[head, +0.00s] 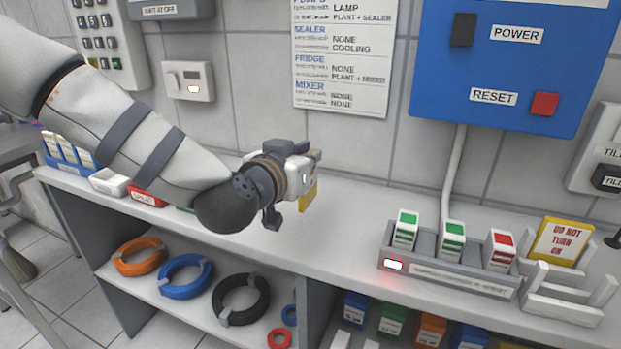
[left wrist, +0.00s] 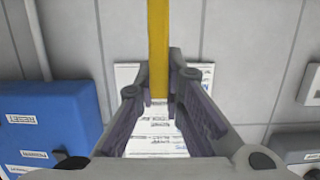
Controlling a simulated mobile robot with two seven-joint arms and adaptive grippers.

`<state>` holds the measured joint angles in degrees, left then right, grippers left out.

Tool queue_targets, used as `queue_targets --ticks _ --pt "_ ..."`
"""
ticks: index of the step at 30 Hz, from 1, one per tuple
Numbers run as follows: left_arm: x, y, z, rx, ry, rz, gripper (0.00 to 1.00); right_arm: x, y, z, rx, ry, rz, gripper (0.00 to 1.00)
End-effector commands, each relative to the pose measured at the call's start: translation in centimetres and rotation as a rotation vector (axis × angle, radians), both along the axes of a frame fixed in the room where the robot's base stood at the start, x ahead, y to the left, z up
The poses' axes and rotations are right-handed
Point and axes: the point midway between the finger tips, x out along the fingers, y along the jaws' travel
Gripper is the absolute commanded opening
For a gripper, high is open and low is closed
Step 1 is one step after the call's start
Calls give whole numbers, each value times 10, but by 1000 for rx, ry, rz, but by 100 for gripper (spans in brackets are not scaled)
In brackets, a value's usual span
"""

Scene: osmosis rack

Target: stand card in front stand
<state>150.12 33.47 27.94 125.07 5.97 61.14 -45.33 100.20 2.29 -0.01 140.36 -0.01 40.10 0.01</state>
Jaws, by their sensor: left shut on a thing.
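My left gripper (head: 297,186) is over the counter near the middle of the head view, shut on a yellow card (head: 308,196). The card shows mostly edge-on as a yellow strip (left wrist: 158,45) between the two fingers in the left wrist view; its face is hidden. A pale grey stand with upright prongs (head: 563,308) is at the counter's front right, with no card seen in it. A yellow-bordered card reading "DO NOT TURN ON" (head: 561,242) stands tilted just behind it. The held card is well left of both. My right gripper is not in view.
A grey rack (head: 450,277) with green and red cartridges and a lit lamp stands left of the stand. A blue power box (head: 500,60) and a conduit (head: 456,175) are on the wall. The counter (head: 345,215) between my gripper and the rack is clear.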

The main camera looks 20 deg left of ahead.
Motion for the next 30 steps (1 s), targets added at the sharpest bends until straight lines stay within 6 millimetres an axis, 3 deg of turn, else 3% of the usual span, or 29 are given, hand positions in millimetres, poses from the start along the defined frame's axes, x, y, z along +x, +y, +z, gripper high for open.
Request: queue_targets --ticks 5,9,20,21,24,30 --pt "11 7 -14 -2 -3 1 0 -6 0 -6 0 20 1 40" --pt "11 7 -43 -2 2 -1 0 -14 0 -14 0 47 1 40" --pt "11 6 -44 -1 -9 -1 0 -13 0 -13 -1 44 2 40" --pt "11 6 -45 -1 -9 -1 12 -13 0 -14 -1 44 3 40" --pt "11 6 -44 -1 -10 -1 29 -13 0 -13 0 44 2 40" --pt "11 6 -44 -2 -10 -1 29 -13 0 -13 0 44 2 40"
